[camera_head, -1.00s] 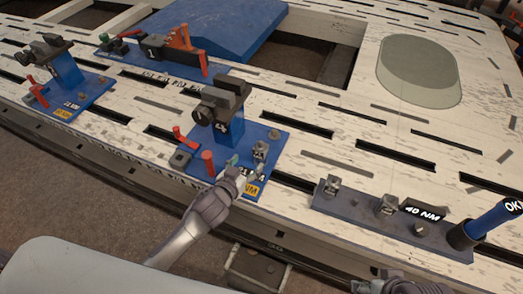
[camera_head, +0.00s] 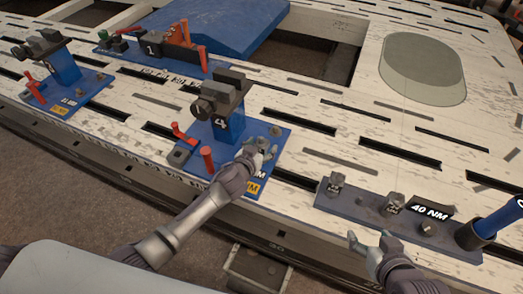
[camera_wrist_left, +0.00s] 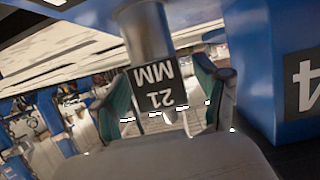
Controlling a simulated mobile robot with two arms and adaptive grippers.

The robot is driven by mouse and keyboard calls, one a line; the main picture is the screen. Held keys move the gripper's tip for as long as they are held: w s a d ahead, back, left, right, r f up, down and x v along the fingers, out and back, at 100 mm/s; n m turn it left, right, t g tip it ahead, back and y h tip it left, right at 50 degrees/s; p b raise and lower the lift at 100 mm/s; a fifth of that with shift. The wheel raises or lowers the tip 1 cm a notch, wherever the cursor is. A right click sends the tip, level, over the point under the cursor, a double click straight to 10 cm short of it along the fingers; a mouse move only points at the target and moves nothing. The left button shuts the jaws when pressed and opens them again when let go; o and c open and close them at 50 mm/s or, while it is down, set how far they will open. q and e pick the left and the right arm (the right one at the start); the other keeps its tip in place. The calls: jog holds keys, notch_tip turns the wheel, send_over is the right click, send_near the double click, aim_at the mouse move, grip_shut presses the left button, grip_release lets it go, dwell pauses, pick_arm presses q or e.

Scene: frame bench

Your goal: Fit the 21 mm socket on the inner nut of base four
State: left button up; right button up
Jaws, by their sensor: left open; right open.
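Base four is a blue plate (camera_head: 200,172) with a dark clamp on a blue post marked 4 (camera_head: 222,122). My left gripper (camera_head: 262,150) is open at the right part of this plate. In the left wrist view, a metal socket labelled 21 MM (camera_wrist_left: 160,88) stands between the two open fingers (camera_wrist_left: 167,100), label upside down; the fingers hide it in the head view. Whether it sits over a nut cannot be seen. A small nut (camera_head: 275,131) shows just behind the left gripper. My right gripper (camera_head: 368,245) is open and empty in front of the dark tool rack.
The dark rack (camera_head: 355,207) holds metal sockets (camera_head: 335,186), a 40 NM sign (camera_head: 430,213) and a blue-handled tool (camera_head: 497,220). Other bases (camera_head: 75,95) stand further left. The slotted white bench is clear behind the rack.

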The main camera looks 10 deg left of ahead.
pick_arm(q)
jog(key=shift+w, duration=0.15)
grip_shut()
dwell(0.4)
jog(key=shift+r, duration=0.1)
